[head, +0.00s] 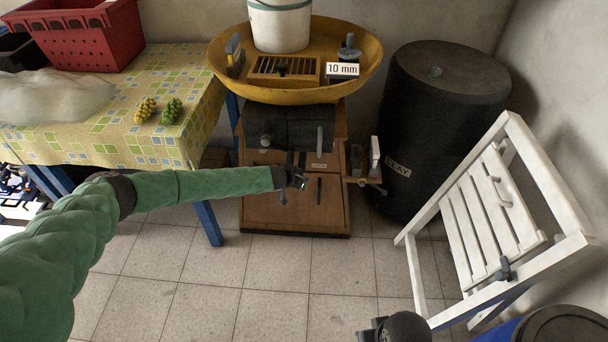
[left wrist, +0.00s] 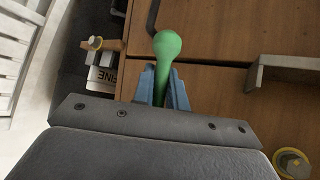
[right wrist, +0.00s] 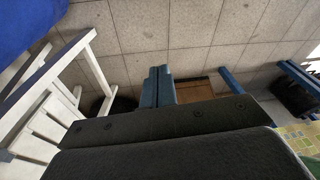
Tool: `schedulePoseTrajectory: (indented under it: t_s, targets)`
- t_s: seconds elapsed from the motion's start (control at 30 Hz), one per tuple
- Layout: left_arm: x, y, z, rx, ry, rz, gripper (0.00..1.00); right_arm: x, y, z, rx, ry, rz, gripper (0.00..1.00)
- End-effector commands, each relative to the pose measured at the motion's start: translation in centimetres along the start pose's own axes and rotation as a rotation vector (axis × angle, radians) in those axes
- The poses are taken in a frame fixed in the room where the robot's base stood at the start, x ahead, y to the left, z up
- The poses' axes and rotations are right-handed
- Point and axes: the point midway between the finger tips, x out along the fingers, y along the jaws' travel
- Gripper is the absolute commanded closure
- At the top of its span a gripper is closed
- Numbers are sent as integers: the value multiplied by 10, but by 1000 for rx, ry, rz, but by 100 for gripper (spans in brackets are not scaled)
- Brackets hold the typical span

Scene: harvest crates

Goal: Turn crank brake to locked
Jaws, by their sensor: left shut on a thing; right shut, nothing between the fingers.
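The wooden machine cabinet (head: 265,208) stands under a yellow pan, with a small LOCK label (head: 318,165) on its front. My left gripper (head: 300,182) is in front of the cabinet, near that label. In the left wrist view its blue fingers (left wrist: 164,88) are shut on a green pear-shaped knob (left wrist: 168,45), with a dark bent rod (left wrist: 152,18) beyond it. I take this for the crank brake's handle; its full lever is hidden. My right gripper (right wrist: 157,88) is shut and empty above the tiled floor, far from the cabinet.
The yellow pan (head: 225,82) holds a white bucket (head: 280,25) and a 10 mm sign (head: 342,70). A black barrel (head: 430,130) and a white folding chair (head: 500,205) stand right. A cloth-covered table (head: 190,90) with a red crate (head: 90,45) stands left. The floor between is clear.

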Motion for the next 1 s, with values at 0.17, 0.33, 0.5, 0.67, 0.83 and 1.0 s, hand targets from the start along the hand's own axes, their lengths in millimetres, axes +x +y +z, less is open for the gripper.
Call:
schedulePoseTrajectory:
  t_s: [0.17,0.33,0.5,0.67,0.83,1.0]
  targets:
    - [-2,-2,2,26,-28,-26,100,-17,8,4,12,-33,20,100]
    - [-2,-3,3,42,-40,-39,100,-23,11,7,17,-49,28,100]
    - [-2,-4,4,45,-43,-43,100,-24,12,8,18,-53,30,100]
    - [-2,-4,4,45,-43,-43,100,-23,12,8,19,-53,30,100]
    - [-2,-4,4,45,-43,-43,70,-23,11,9,20,-55,29,100]
    - [-2,-4,3,45,-42,-42,64,-23,11,8,20,-55,29,100]
